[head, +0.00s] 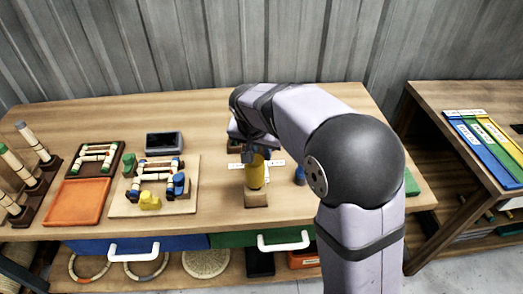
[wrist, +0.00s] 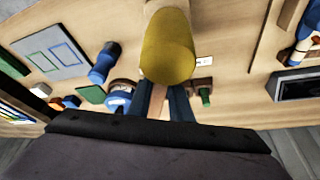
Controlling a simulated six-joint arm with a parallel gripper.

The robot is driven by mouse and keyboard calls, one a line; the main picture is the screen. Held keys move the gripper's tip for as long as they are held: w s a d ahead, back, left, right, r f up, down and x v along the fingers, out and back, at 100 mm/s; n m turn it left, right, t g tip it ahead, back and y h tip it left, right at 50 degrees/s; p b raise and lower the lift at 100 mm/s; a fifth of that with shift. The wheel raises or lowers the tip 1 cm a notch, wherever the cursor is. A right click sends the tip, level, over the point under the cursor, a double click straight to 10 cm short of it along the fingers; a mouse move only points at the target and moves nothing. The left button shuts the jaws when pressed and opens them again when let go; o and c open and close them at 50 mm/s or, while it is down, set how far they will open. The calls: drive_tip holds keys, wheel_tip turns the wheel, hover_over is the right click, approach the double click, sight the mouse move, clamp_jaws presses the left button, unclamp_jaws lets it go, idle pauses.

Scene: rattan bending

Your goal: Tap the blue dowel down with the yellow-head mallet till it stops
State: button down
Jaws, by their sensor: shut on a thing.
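My gripper (head: 252,152) is shut on the mallet, above the middle of the table. The mallet's yellow head (head: 256,172) shows in front of the jaws. In the wrist view the yellow head (wrist: 168,50) is large and near, with the tan handle (wrist: 157,102) between the fingers. A tan block (head: 256,199) shows just below the head; I cannot tell whether they touch. A short blue cylinder (head: 300,175) stands right of the mallet, apart from it; it also shows in the wrist view (wrist: 103,63). I cannot tell for sure whether it is the blue dowel.
A board (head: 125,208) with a rattan frame, blue pieces and a yellow piece (head: 149,201) lies to the left. An orange tray (head: 78,203) and upright posts stand further left. A dark-screened device (head: 164,142) is behind. Bare table lies between board and mallet.

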drive_tip(key=shift+f, duration=0.55)
drive_tip(key=shift+s, duration=0.15)
drive_tip(key=shift+r, duration=0.1)
drive_tip(key=shift+r, duration=0.2)
drive_tip(key=shift+r+p, duration=1.35)
drive_tip(key=shift+r, duration=0.3)
drive_tip(key=shift+r+p, duration=1.95)
drive_tip(key=shift+r, duration=0.6)
